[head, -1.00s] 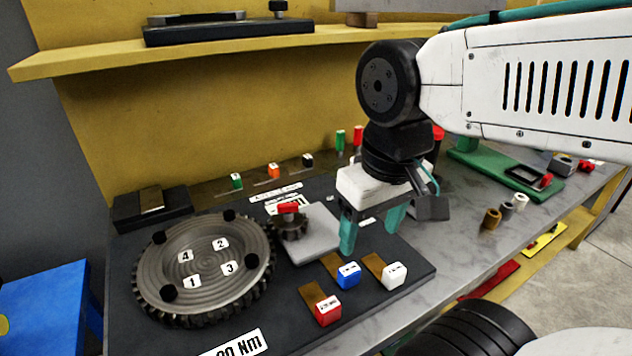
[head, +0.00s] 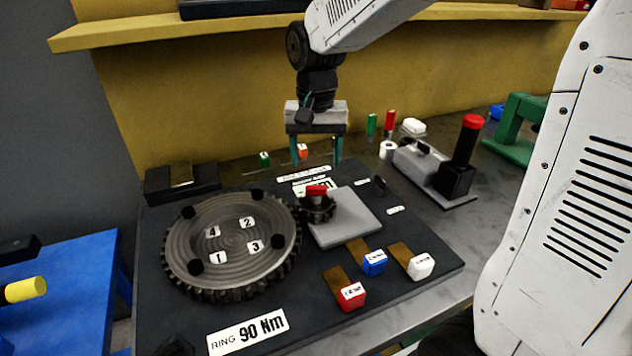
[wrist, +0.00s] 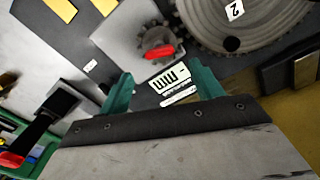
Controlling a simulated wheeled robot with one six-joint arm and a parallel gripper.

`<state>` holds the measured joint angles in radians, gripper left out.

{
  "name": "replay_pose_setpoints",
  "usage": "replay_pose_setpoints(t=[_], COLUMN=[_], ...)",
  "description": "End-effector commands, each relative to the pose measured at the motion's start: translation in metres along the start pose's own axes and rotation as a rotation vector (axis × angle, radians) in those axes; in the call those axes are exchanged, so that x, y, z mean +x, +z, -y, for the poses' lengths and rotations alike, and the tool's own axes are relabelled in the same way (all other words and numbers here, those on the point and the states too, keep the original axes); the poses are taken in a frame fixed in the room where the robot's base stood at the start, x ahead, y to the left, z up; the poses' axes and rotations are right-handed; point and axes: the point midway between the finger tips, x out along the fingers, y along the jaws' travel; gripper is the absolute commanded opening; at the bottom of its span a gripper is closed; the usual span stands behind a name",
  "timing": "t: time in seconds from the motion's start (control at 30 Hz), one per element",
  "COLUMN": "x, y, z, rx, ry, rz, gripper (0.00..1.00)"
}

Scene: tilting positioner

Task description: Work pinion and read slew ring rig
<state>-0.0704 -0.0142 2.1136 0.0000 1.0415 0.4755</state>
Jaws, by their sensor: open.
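The slew ring (head: 183,243) is a large grey toothed disc on the dark base plate, with tags 1 to 4 and several black knobs. The small pinion (head: 328,212), with a red piece (head: 317,190) on top, sits at its right edge beside a grey square plate (head: 345,222). A sign reading "RING 90 Nm" (head: 247,332) lies in front. My gripper (head: 315,160) is open and empty, above and behind the pinion in the head view. In the wrist view my open fingers (wrist: 163,88) frame a white label (wrist: 168,82), with the pinion (wrist: 153,36) beyond.
Red (head: 351,297), blue (head: 374,262) and white (head: 420,267) tagged blocks stand at the base plate's front right, by brown strips. Small green (head: 264,159) and orange (head: 302,152) blocks stand behind. A grey fixture with a black, red-topped post (head: 458,160) stands right. A yellow shelf (head: 110,36) hangs above.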

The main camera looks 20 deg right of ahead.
Motion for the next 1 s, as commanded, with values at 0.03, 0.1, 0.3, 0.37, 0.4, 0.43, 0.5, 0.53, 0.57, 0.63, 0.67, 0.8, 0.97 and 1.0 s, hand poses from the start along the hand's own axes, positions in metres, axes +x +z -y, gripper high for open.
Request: replay_pose_setpoints(t=[0.03, 0.1, 0.3, 0.37, 0.4, 0.43, 0.5, 0.53, 0.57, 0.63, 0.67, 0.8, 0.97, 1.0], x=[0.007, 0.018, 0.05, 0.058, 0.062, 0.064, 0.068, 0.069, 0.07, 0.071, 0.071, 0.07, 0.07, 0.07], y=[0.001, 0.001, 0.001, 0.001, 0.001, 0.001, 0.001, 0.001, 0.001, 0.001, 0.001, 0.001, 0.001, 0.001], z=[0.0, -0.001, -0.001, -0.001, -0.001, -0.001, -0.001, -0.001, -0.001, -0.001, -0.001, -0.001, -0.001, -0.001], rx=[0.0, 0.0, -0.001, -0.001, -0.001, -0.002, -0.002, -0.002, -0.002, -0.002, -0.002, -0.002, -0.002, -0.002], ry=[0.001, 0.002, 0.001, 0.001, 0.001, 0.001, 0.0, 0.0, 0.0, 0.0, 0.0, 0.0, 0.0, 0.0], rz=[0.003, 0.004, 0.003, 0.002, 0.003, 0.003, 0.001, 0.0, 0.0, 0.0, 0.0, 0.0, 0.0, 0.0], gripper=[0.65, 0.65, 0.65, 0.65, 0.65, 0.65, 0.65, 0.65, 0.65, 0.65, 0.65, 0.65, 0.21, 0.21])
